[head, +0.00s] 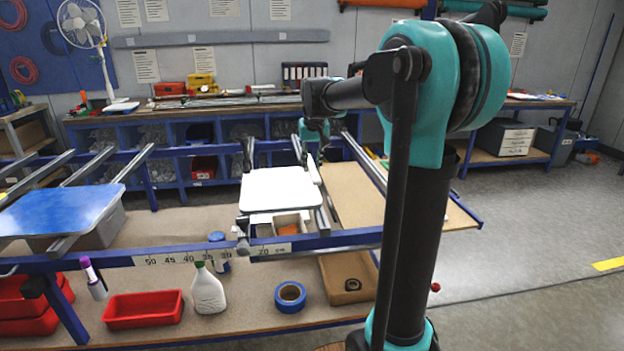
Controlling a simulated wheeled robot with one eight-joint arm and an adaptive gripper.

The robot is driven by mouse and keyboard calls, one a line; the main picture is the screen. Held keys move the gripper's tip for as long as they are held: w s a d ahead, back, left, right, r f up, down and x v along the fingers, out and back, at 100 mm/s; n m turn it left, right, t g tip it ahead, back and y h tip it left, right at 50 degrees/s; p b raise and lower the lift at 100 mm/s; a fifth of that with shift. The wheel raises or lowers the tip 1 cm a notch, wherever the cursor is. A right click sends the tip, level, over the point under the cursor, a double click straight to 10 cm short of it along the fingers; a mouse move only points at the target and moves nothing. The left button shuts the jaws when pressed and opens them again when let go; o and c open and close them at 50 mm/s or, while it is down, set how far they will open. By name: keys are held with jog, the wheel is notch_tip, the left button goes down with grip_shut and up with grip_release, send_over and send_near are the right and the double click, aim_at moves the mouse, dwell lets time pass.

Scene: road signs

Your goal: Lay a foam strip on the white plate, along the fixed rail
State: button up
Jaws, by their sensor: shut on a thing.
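The white plate (280,192) lies flat on the blue frame in the middle of the head view. My gripper (312,151) is small and far off, at the plate's far right corner, partly hidden by its own wrist. It is shut on a thin pale strip (314,170), which looks like the foam strip. The strip stands out beside the plate's right edge; whether it touches the plate is too small to tell. A grey metal rail (322,218) shows at the plate's near right corner; I cannot tell if it is the fixed rail.
A blue sheet (62,211) lies on rails at the left. A scale bar (165,259) crosses the front. Below are a red tray (143,310), a white bottle (208,291) and blue tape (290,296). A brown board (365,192) lies right of the plate.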

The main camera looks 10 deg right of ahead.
aim_at(312, 187)
jog(key=shift+f, duration=2.7)
jog(key=shift+f, duration=0.15)
jog(key=o, duration=0.8)
jog(key=shift+o, duration=0.2)
jog(key=v, duration=1.2)
